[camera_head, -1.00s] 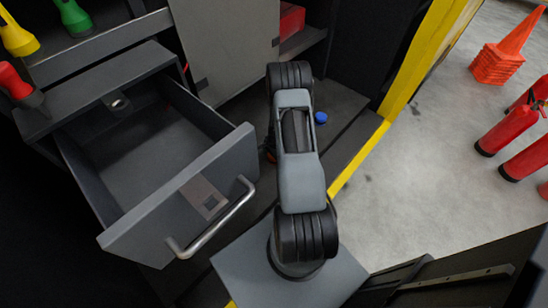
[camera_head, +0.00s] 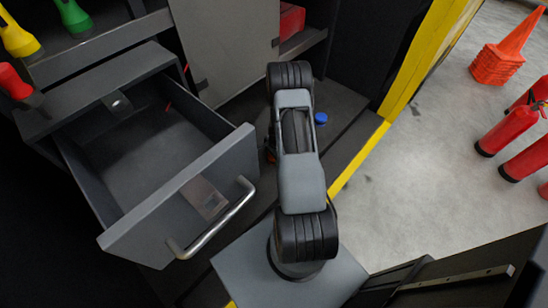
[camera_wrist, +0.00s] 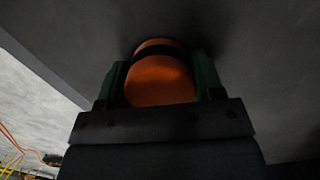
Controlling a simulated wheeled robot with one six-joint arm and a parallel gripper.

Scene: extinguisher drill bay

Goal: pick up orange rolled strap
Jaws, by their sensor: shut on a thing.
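The orange rolled strap (camera_wrist: 160,80) shows in the wrist view, with a dark band across its upper part. My gripper (camera_wrist: 160,72) is shut on it, one dark green finger on each side. A grey surface lies right behind the strap; I cannot tell whether they touch. In the head view my arm hides the gripper and nearly all of the strap; only a small orange patch shows at the arm's left edge.
A grey drawer (camera_head: 180,197) with a bar handle stands open to the left of my arm. A small blue object (camera_head: 321,118) lies on the dark floor of the bay, right of the arm. Red extinguishers (camera_head: 507,128) and orange cones (camera_head: 497,62) stand on the open floor at right.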

